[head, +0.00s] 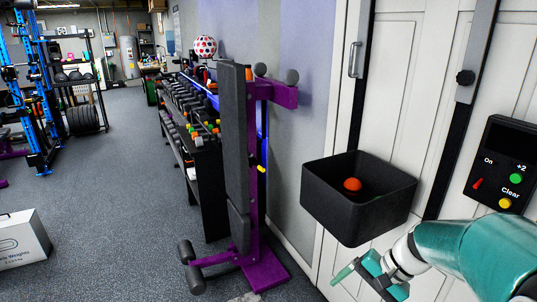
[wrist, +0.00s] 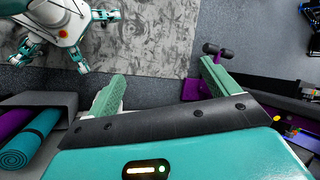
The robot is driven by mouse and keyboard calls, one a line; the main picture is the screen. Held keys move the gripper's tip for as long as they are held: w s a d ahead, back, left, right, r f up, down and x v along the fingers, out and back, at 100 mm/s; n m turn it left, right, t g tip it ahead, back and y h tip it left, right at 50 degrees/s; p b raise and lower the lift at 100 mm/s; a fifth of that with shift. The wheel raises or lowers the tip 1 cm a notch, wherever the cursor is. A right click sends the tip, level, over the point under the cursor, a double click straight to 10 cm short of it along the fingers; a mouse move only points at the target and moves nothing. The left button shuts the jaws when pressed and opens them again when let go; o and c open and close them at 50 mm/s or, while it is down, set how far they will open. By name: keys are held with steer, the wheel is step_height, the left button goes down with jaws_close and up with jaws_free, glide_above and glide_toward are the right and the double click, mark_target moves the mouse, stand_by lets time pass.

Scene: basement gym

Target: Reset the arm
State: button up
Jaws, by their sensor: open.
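My gripper (head: 368,280) is at the lower right in the head view, on the end of my teal and white arm. It hangs below the black bin, in front of the white doors. In the wrist view my gripper (wrist: 165,85) has its two green fingers spread wide apart. The task names no other object.
A black bin (head: 335,208) with an orange ball (head: 352,184) is mounted above my gripper. A control panel (head: 505,165) is at the right. A purple bench (head: 265,272) stands upright left of it. Rolled mats (wrist: 35,135) lie at the wrist view's left. Floor (head: 110,170) is open at left.

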steer(key=s+a+r+n+t+h, duration=0.4)
steer(key=s+r+n+h, duration=0.2)
steer(key=s+r, duration=0.4)
steer(key=shift+s+a+r+n+t+h, duration=0.25)
steer(key=shift+s+n, duration=0.35)
steer(key=shift+s, duration=0.6)
